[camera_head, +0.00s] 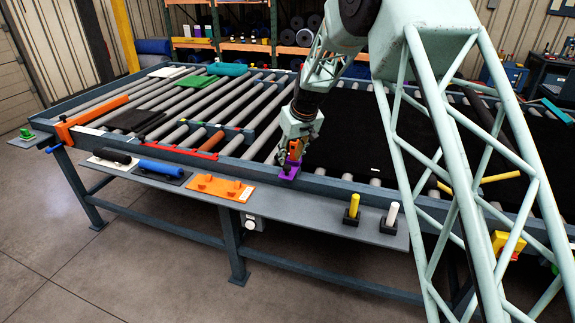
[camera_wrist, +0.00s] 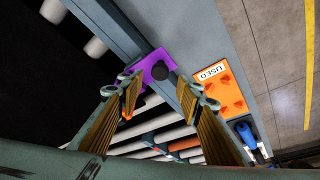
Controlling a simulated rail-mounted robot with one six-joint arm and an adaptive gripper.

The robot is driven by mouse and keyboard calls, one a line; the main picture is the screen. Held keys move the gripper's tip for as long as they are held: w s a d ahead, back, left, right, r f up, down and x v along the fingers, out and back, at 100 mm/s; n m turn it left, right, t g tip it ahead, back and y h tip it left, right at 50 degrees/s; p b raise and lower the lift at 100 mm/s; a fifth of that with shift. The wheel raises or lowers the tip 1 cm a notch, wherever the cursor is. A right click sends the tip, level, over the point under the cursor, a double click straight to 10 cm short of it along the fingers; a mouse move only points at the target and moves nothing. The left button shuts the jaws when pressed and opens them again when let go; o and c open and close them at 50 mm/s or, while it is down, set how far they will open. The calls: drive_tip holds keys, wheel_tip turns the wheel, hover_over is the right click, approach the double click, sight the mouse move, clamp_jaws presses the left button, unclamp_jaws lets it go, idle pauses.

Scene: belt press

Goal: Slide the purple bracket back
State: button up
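The purple bracket (camera_head: 290,168) sits on the front rail of the roller table, with a dark round knob on it. In the wrist view the bracket (camera_wrist: 153,68) lies beyond the fingertips, on the edge of the rail. My gripper (camera_head: 296,147) is directly above the bracket in the head view, pointing down. In the wrist view my gripper (camera_wrist: 160,90) has its two fingers spread wide apart, with the bracket and knob showing in the gap. The fingers grip nothing that I can see. Whether a fingertip touches the bracket is unclear.
A front shelf holds an orange plate (camera_head: 220,188), a blue roller (camera_head: 161,168), and yellow (camera_head: 353,205) and white (camera_head: 392,214) pegs. A black belt (camera_head: 350,135) lies right of the bracket. A red toothed strip (camera_head: 183,151) lies left on the rail.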

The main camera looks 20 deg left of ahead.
sight(287, 167)
drive_tip(key=shift+p+x, duration=0.35)
drive_tip(key=shift+x, duration=2.7)
drive_tip(key=shift+c, duration=0.5)
drive_tip(key=c, duration=1)
drive_tip(key=shift+s+d+f+b, duration=0.1)
drive_tip(key=shift+s+b, duration=1.95)
drive_tip(key=shift+s, duration=1.2)
drive_tip(key=o, duration=1)
drive_tip(key=shift+s, duration=0.1)
drive_tip(key=shift+o, duration=0.5)
